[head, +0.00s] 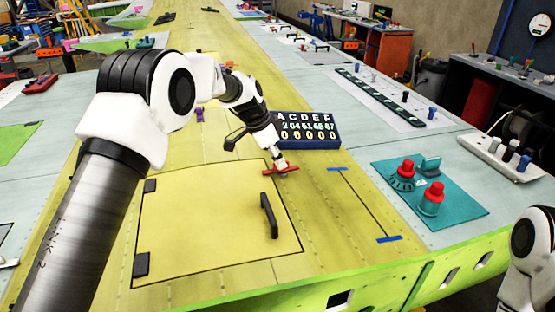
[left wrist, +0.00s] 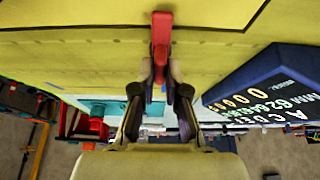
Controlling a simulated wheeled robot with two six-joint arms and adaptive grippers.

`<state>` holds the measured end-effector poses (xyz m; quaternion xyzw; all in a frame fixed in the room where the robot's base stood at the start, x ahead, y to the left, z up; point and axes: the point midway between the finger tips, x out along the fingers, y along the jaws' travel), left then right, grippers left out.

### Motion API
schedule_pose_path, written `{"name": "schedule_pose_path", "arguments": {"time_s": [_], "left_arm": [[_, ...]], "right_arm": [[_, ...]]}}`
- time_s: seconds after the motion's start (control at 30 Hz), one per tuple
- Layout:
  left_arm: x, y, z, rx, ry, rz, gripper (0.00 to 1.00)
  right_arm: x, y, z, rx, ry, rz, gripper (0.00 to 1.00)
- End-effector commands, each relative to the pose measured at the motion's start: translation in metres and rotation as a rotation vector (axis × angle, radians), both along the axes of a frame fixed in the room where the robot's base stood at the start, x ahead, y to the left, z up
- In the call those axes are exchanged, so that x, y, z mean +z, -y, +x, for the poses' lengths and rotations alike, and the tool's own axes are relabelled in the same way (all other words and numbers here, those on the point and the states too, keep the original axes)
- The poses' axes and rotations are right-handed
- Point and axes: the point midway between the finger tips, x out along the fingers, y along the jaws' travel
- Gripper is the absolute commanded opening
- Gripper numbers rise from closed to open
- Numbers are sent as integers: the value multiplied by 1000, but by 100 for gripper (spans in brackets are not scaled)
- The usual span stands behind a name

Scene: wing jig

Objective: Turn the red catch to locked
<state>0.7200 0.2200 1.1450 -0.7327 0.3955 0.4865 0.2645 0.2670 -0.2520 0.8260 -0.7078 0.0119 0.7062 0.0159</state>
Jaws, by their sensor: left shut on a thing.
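The red catch (head: 281,170) is a small red bar on the yellow-green wing skin, at the upper right corner of a square hatch panel (head: 205,235). In the head view it lies roughly left to right. My left gripper (head: 278,160) comes down on the catch from above. In the left wrist view the gripper (left wrist: 160,85) is shut on the red catch (left wrist: 162,35), with a finger on each side. Part of the catch is hidden between the fingers. My right gripper is out of view; only a piece of my right arm shows at the lower right.
The hatch has a dark handle (head: 269,215). A dark blue letter-and-number board (head: 308,130) stands close behind the catch, and also shows in the left wrist view (left wrist: 265,85). A teal plate (head: 455,212) with red-topped knobs lies to the right. Blue tape marks (head: 389,239) lie between.

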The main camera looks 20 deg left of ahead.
Motion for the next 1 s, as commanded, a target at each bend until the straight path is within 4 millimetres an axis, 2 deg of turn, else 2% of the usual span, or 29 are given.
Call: {"name": "schedule_pose_path", "arguments": {"time_s": [0.03, 0.17, 0.2, 0.23, 0.53, 0.63, 0.77, 1.0], "left_arm": [[-6, 1, -3, -4, -13, 1, 0], [-6, 1, -3, -4, -13, 1, 0], [-6, 2, -3, -4, -13, 1, 27], [-6, 1, -3, -4, -12, 2, 37], [-2, 0, -1, -1, -6, 1, 38], [5, -2, -2, 0, -3, 0, 38], [29, -9, -7, 0, -1, 0, 38], [85, -28, -19, -2, -5, 0, 38]], "right_arm": [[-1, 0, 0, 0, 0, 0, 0], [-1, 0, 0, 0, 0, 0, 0], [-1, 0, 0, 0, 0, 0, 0], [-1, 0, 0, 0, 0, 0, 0], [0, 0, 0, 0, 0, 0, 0], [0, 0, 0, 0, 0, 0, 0], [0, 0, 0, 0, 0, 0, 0], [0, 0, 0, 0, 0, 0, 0]]}}
